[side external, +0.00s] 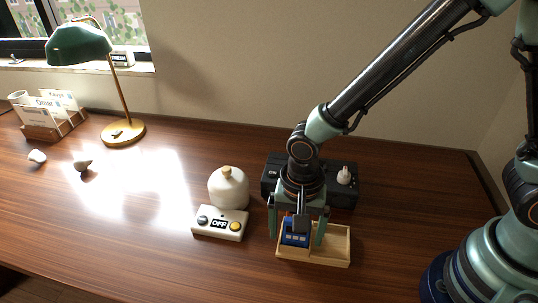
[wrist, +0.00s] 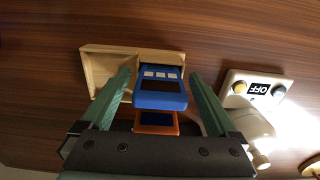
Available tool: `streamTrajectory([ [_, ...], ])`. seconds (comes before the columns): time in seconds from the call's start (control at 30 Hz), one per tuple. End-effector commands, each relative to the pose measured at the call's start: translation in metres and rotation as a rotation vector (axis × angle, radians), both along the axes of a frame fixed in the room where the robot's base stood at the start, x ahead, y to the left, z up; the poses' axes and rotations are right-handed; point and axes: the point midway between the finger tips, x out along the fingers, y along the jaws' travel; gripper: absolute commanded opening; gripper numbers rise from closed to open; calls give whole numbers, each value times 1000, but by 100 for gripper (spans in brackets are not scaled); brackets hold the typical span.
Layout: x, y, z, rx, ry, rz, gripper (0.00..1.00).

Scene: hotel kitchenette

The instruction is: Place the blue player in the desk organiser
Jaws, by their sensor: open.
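The blue player (side external: 296,236) is at the left compartment of the light wooden desk organiser (side external: 336,245), tilted against or over its back side; exact contact is hard to tell. In the wrist view the blue player (wrist: 160,95) shows light buttons and a dark screen. My gripper (side external: 296,241) is open, with one finger on each side of the player. In the wrist view my gripper (wrist: 160,76) shows gaps between both fingers and the player. The organiser's other compartment (wrist: 101,66) looks empty.
An orange device (wrist: 155,123) lies close by the blue player, partly hidden. A white switch box (side external: 220,223) marked OFF and a white round jar (side external: 228,188) stand left of the organiser. A black box (side external: 343,195) is behind. A green lamp (side external: 80,45) and card holder (side external: 42,131) are far left.

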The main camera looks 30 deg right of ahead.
Motion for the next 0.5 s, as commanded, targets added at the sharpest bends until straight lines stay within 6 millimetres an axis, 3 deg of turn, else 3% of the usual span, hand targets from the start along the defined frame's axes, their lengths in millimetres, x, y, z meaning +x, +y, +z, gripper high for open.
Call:
streamTrajectory([
  [0.17, 1, 1, 20, 4, -6, 0, 94],
  [0.5, 1, 1, 87, 4, -6, 0, 94],
])
